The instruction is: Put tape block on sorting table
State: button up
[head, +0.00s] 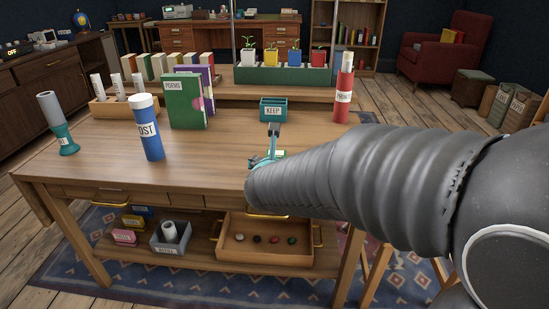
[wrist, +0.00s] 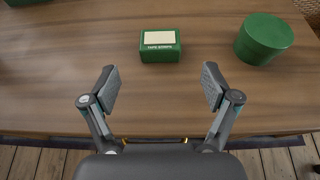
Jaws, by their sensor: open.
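The tape block is a small green box with a cream top and white lettering on its front. In the wrist view the tape block (wrist: 160,45) sits on the wooden sorting table (wrist: 70,85), ahead of my gripper (wrist: 160,88) and between the lines of its fingers. My gripper is open and empty, its fingers apart and not touching the block. In the head view my gripper (head: 262,161) is over the table's front part, mostly behind my arm. Only a bit of green shows beside it there. The sorting table (head: 100,160) is a wooden table with drawers.
A round green container (wrist: 263,38) stands right of the block. A teal KEEP box (head: 273,110), blue POST tube (head: 148,127), green POEMS book (head: 185,102) and red tube (head: 343,97) stand on the table. A lower shelf holds an open tray (head: 240,270).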

jog(key=shift+v, duration=1.75)
jog(key=shift+r+n, duration=0.3)
jog(key=shift+n, duration=0.3)
jog(key=s+d+r+n+g+y, duration=0.15)
jog(key=s+n, duration=0.35)
jog(key=n, duration=0.5)
jog(key=s+d+r+n+g+y, duration=0.1)
jog(key=s+d+r+n+y, duration=0.2)
jog(key=n, duration=0.6)
jog(key=s+d+f+n+g+h, duration=0.2)
jog(key=s+d+f+n, duration=0.1)
jog(key=s+d+n, duration=0.4)
jog(key=s+d+f+n+g+h, duration=0.2)
jog(key=s+d+f+n+g, duration=0.1)
jog(key=s+d+n, duration=0.4)
jog(key=s+f+n, duration=0.1)
jog(key=s+n, duration=0.1)
jog(key=s, duration=0.2)
